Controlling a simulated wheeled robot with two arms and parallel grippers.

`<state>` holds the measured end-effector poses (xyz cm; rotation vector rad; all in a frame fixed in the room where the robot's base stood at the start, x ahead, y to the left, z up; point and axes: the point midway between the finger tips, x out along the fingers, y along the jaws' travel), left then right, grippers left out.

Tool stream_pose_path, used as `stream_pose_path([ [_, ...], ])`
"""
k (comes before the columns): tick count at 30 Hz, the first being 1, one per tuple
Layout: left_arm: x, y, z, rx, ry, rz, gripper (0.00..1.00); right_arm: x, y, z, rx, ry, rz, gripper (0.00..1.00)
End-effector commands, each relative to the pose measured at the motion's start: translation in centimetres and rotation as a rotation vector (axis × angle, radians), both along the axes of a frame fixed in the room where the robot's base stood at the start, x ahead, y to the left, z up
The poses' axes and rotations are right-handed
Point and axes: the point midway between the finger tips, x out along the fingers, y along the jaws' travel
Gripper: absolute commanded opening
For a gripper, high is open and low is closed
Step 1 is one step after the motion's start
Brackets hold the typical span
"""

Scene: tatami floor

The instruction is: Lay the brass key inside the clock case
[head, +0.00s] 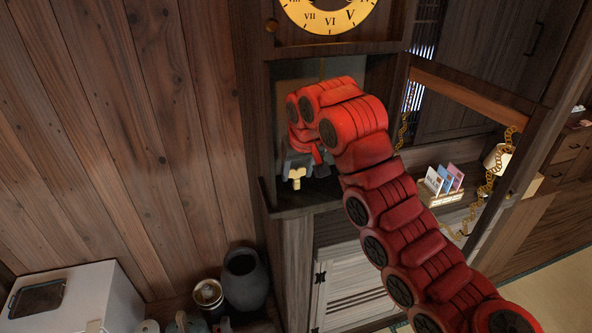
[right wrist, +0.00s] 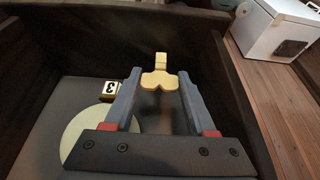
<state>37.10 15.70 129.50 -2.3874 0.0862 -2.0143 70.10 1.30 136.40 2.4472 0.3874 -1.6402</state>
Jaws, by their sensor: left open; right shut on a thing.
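The brass key (head: 296,181) is held in my right gripper (head: 299,166), inside the open front of the dark wooden clock case (head: 297,198). In the right wrist view, the key (right wrist: 158,79) sits between the two fingertips (right wrist: 159,82), its narrow end pointing away. The dark walls of the case (right wrist: 52,45) surround the gripper there. Whether the key touches the case floor cannot be told. My red right arm hides much of the case interior in the head view. My left gripper is not in view.
A pale round disc (right wrist: 84,130) and a small block marked 3 (right wrist: 110,88) show inside the case. The clock dial (head: 330,14) is above. An open door frame (head: 470,88) and gold chain (head: 492,180) are right. A white box (head: 85,293) stands lower left.

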Motion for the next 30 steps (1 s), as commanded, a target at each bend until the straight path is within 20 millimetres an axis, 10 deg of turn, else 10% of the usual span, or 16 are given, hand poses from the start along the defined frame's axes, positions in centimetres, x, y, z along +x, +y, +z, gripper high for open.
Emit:
stream_pose_path([
  [16, 0.0, 0.0, -0.5, 0.0, 0.0, 0.0, 0.75, -0.1, -0.1, -1.3, -0.001, 0.0, 0.0, 0.03],
  [17, 0.0, 0.0, -0.3, 0.0, 0.0, 0.0, 0.75, -0.1, -0.1, -1.2, -0.001, 0.0, 0.0, 0.6],
  [21, 0.0, 0.0, -0.3, 0.0, 0.0, 0.0, 0.75, -0.1, 0.0, -1.1, -0.001, 0.0, 0.0, 0.85],
  [30, 0.0, 0.0, -0.2, 0.0, 0.0, 0.0, 0.75, -0.1, -0.1, -1.0, 0.0, 0.0, 0.0, 0.86],
])
